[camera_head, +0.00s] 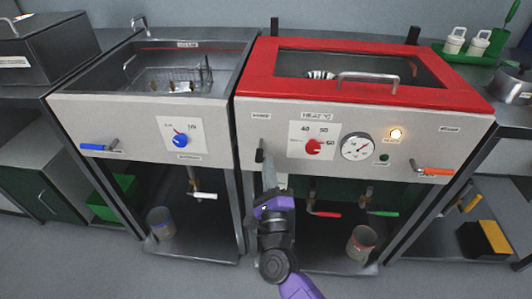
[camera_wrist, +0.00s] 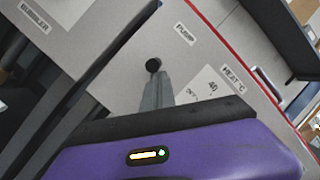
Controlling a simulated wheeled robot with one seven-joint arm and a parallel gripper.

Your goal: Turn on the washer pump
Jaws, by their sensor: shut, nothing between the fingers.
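The washer with the red-framed lid (camera_head: 262,72) stands in the middle right. On the left of its front panel is a small black pump switch (camera_head: 260,154), below a label that reads PUMP in the wrist view. There the black knob of the switch (camera_wrist: 153,65) shows just past my fingertips. My gripper (camera_head: 268,170) is shut and empty, its tips at the switch, slightly below and right of it in the head view. I cannot tell whether they touch it. Whether the switch is on or off is unclear.
The panel also carries a red heat dial (camera_head: 313,147), a round gauge (camera_head: 357,147), a lit amber lamp (camera_head: 396,134) and an orange-handled lever (camera_head: 437,171). A rinse sink with a blue dial (camera_head: 181,140) stands left. Red and green valve handles sit below the washer.

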